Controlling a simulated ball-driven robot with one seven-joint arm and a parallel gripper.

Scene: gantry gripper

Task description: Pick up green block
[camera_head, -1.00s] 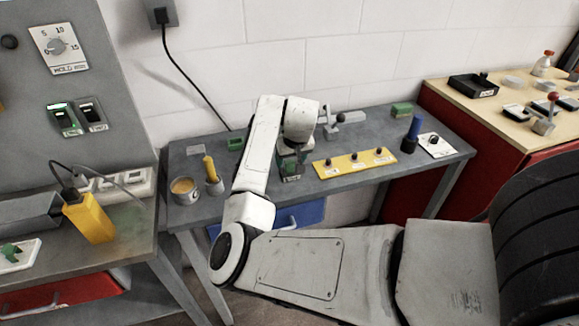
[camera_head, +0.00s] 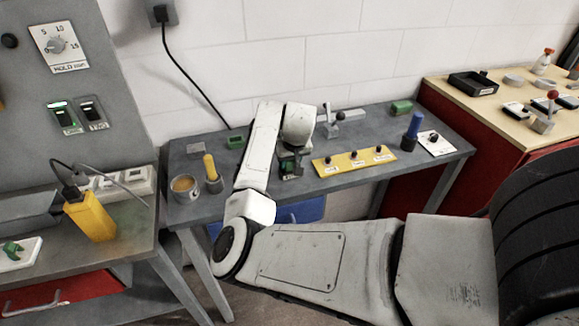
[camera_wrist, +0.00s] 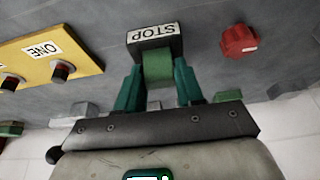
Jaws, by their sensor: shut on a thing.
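My gripper (camera_wrist: 158,82) has teal fingers, shut on a green block (camera_wrist: 158,66) in the wrist view. The block sits between the two fingertips, directly against a dark box with a white STOP label (camera_wrist: 154,34), which reads upside down here. I cannot tell whether the block touches the box or is clear of it. In the head view my gripper (camera_head: 290,166) is low over the grey bench, left of the yellow button panel, and my arm partly hides it. The held block is not clear in that view.
The yellow panel (camera_head: 353,161) with several buttons lies right of my gripper. A mug (camera_head: 185,189) and a yellow-handled tool (camera_head: 210,170) stand left. A second green block (camera_head: 401,107) and a blue-handled thing (camera_head: 414,128) are at the right. A red knob (camera_wrist: 239,40) shows in the wrist view.

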